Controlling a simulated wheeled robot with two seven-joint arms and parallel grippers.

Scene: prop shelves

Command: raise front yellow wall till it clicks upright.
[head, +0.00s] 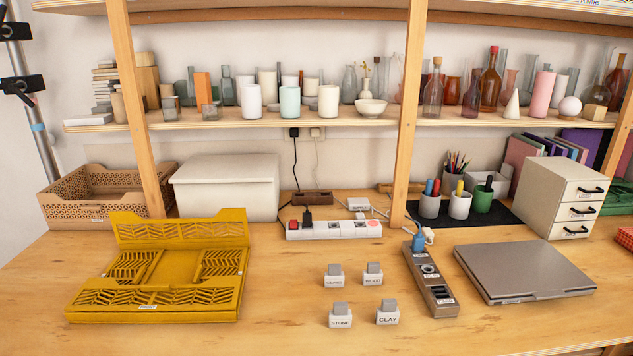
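A yellow folding crate (183,268) sits on the left part of the wooden table. Its back wall (182,228) stands raised along the far edge. Its front wall (152,297), with a slatted chevron pattern, lies low along the near edge above a rim with a small white label; its exact tilt is hard to tell. The two slatted side panels (218,263) lie folded down inside, left and right of the plain floor. Neither of my grippers is in view, and nothing touches the crate.
Behind the crate stand a brown perforated crate (100,190) and a white lidded box (227,187), beside a wooden shelf post (140,120). To the right are a power strip (334,229), several small labelled blocks (340,316) and a grey laptop-like slab (523,270). Table around the crate's right side is clear.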

